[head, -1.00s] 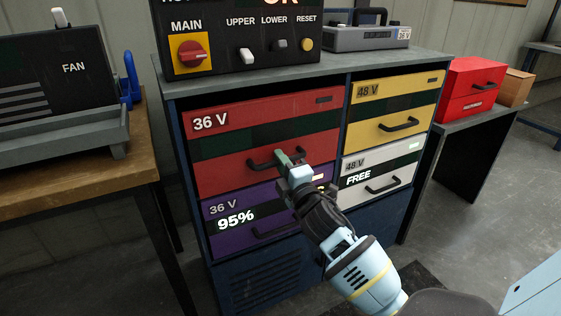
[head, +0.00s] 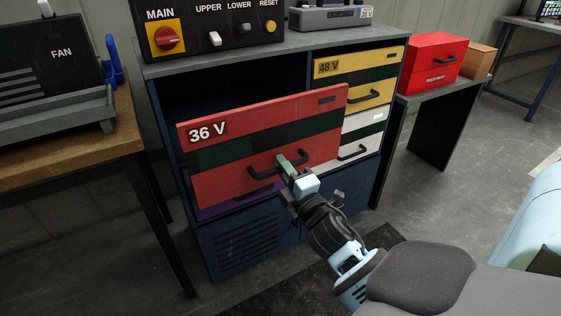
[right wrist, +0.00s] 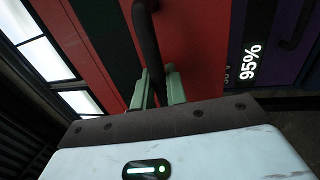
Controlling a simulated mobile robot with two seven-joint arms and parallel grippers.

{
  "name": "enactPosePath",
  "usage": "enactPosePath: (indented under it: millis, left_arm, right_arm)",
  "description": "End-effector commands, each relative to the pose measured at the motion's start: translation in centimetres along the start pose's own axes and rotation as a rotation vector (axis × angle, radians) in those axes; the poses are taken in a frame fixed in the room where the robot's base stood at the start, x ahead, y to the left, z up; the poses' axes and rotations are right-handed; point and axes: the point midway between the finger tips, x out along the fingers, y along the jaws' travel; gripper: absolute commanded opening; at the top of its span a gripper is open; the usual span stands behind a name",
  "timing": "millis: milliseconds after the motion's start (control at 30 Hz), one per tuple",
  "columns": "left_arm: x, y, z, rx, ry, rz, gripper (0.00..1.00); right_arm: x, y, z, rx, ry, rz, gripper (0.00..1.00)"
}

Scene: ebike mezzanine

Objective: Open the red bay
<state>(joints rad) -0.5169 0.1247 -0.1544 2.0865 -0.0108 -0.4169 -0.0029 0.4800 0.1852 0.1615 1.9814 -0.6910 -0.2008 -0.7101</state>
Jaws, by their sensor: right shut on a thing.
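The red bay (head: 262,144), marked 36 V, is a drawer with a dark band and a black bar handle (head: 264,172). In the head view it stands pulled out from the cabinet (head: 225,68), with a dark gap showing behind its front. My right gripper (head: 290,165) is shut on the handle. In the right wrist view the green fingers (right wrist: 160,88) lie on both sides of the black handle (right wrist: 148,40), against the red front. My left gripper is not in view.
The purple bay (head: 215,209) below is mostly hidden by the red one. The yellow bay (head: 372,77) and white bay (head: 366,132) to the right are closed. A control box (head: 200,30) stands on top. A wooden table (head: 70,148) is at left, and a red box (head: 433,62) at right.

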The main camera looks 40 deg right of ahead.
Motion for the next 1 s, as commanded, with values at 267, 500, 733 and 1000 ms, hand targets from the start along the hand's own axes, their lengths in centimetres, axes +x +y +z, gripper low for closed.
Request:
enactPosePath:
  millis: [267, 500, 733, 1000]
  left_arm:
    - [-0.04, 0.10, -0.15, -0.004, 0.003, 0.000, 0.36]
    - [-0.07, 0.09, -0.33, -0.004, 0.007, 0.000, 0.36]
    - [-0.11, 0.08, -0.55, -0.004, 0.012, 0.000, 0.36]
    - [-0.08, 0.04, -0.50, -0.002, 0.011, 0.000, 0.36]
  right_arm:
    - [-0.30, 0.05, 0.05, -0.001, -0.001, 0.000, 0.00]
    - [-0.28, 0.05, 0.06, -0.001, -0.001, 0.000, 0.18]
    - [-0.26, 0.09, 0.03, 0.000, -0.001, 0.001, 0.33]
    - [-1.01, 0.01, 0.00, 0.001, 0.000, 0.000, 0.33]
